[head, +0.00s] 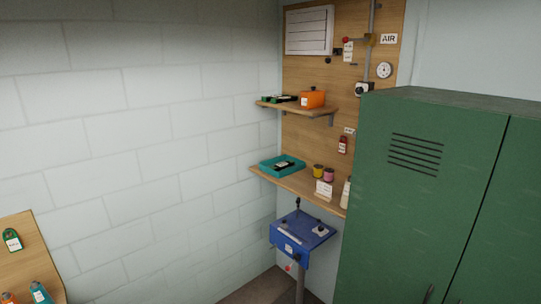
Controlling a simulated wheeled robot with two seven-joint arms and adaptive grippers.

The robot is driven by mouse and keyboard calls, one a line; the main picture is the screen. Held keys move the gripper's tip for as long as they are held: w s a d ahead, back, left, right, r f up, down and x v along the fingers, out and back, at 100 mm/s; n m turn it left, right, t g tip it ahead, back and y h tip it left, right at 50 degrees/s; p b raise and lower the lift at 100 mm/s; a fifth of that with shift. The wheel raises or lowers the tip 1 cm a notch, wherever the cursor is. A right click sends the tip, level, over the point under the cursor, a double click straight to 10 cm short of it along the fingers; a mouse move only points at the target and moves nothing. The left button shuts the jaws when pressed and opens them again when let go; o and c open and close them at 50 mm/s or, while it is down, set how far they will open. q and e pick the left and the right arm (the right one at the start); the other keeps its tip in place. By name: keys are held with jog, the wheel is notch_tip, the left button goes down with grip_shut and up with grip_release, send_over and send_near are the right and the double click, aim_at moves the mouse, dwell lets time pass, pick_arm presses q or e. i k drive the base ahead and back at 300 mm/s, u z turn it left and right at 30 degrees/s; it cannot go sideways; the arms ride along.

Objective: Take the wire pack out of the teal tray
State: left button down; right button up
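The teal tray (270,167) sits on the left part of the lower wooden shelf, against the corner by the white block wall. A small dark pack with a pale label (284,165) lies in the tray; it looks like the wire pack, though it is too small to be sure. Neither of my grippers shows in the head view.
A green locker (420,190) stands at the right, in front of the shelf's right end. Yellow and pink spools (323,172) stand right of the tray. An upper shelf (299,110) holds an orange box (312,99). A blue stand (302,236) is below.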

aim_at(280, 167)
jog(key=u, duration=0.35)
jog(key=i, duration=1.85)
jog(key=u, duration=0.25)
